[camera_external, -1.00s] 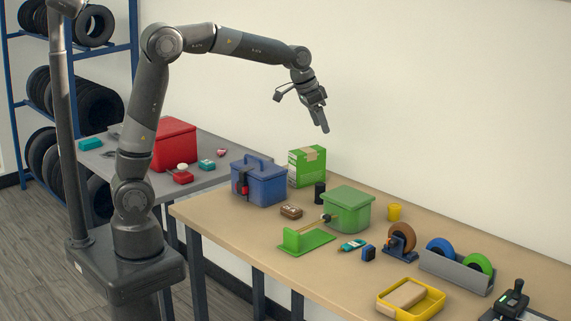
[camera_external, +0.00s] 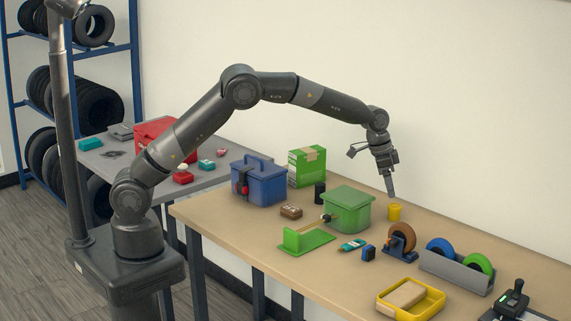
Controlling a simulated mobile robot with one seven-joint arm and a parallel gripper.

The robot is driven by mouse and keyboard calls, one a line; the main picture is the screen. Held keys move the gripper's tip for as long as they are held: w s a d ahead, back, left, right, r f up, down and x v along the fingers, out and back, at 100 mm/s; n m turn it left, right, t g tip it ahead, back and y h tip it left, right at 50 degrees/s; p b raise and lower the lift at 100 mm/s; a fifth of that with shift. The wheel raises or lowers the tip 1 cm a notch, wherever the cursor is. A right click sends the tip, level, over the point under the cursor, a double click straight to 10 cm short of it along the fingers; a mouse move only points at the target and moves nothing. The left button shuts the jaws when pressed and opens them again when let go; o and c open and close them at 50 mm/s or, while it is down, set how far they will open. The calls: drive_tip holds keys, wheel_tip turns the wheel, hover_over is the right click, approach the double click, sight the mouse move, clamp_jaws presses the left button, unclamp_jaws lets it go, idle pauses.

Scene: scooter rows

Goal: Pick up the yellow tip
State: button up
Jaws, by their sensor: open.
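The yellow tip (camera_external: 394,213) is a small yellow cylinder standing upright near the back of the wooden table, just right of the green bin. My gripper (camera_external: 391,195) points down right above it, with the fingertips close to its top. The jaws are open, though the fingers overlap from this side and their gap does not show. I cannot tell whether the fingertips touch the tip. Nothing is seen held in the gripper.
The green bin (camera_external: 347,211) stands close on the left of the tip. A brown tape roll on a blue holder (camera_external: 400,239) stands in front. The wall is behind. The wooden table (camera_external: 235,229) also bears a blue toolbox (camera_external: 258,182) and a yellow tray (camera_external: 434,310).

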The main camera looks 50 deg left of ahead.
sight(393, 205)
drive_tip(key=x, duration=0.8)
drive_tip(key=shift+w+a+f, duration=0.2)
drive_tip(key=shift+c, duration=0.3)
drive_tip(key=c, duration=1)
drive_tip(key=shift+o, duration=0.2)
drive_tip(key=shift+r, duration=0.15)
